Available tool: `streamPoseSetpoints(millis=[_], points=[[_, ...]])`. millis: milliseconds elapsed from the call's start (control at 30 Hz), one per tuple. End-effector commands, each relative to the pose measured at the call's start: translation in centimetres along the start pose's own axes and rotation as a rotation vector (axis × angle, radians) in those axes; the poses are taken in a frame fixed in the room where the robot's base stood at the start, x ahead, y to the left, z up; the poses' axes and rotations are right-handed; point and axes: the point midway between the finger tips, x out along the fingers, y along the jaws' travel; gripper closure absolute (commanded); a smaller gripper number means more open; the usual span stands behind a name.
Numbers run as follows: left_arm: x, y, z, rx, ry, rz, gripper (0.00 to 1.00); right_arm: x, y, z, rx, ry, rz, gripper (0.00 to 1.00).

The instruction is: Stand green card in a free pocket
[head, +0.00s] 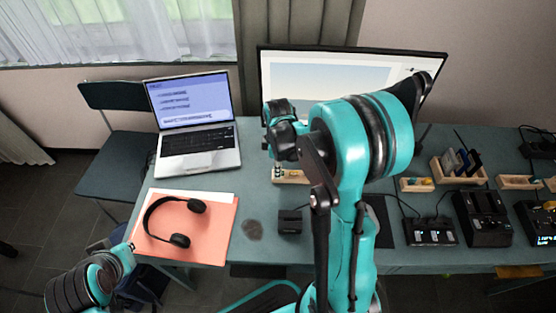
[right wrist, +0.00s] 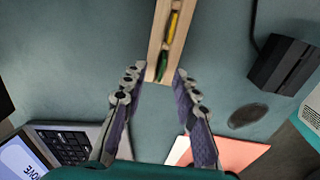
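A light wooden holder (right wrist: 168,38) runs up the right wrist view, with a yellow piece (right wrist: 171,27) and a green piece (right wrist: 163,66) in it. The green piece looks like the green card, seen from above and nearly edge-on. My right gripper (right wrist: 158,84) is open, with the green piece just beyond and between its fingertips. No contact shows. In the head view this wooden holder (head: 290,176) is partly hidden by my right arm. A wooden rack (head: 458,173) farther right holds blue and dark upright cards; its free pockets cannot be made out.
A laptop (head: 195,140), headphones (head: 178,240) on an orange folder (head: 215,225), and a small black box (head: 290,221) lie around the holder. A monitor (head: 330,75) stands behind. Black devices (head: 482,218) and small wooden trays (head: 416,185) crowd the right side.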

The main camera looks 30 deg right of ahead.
Motion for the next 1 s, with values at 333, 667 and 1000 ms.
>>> streamPoseSetpoints(millis=[333, 667, 1000], points=[[0.0, 0.0, 0.0, 0.000, 0.000, 0.000, 1.00, -7.0, 0.0, 0.0, 0.000, 0.000, 0.000, 0.71], [0.0, 0.0, 0.0, 0.000, 0.000, 0.000, 1.00, -11.2, 0.0, 0.0, 0.000, 0.000, 0.000, 0.71], [0.0, 0.0, 0.0, 0.000, 0.000, 0.000, 1.00, -11.4, 0.0, 0.0, 0.000, 0.000, 0.000, 0.71]])
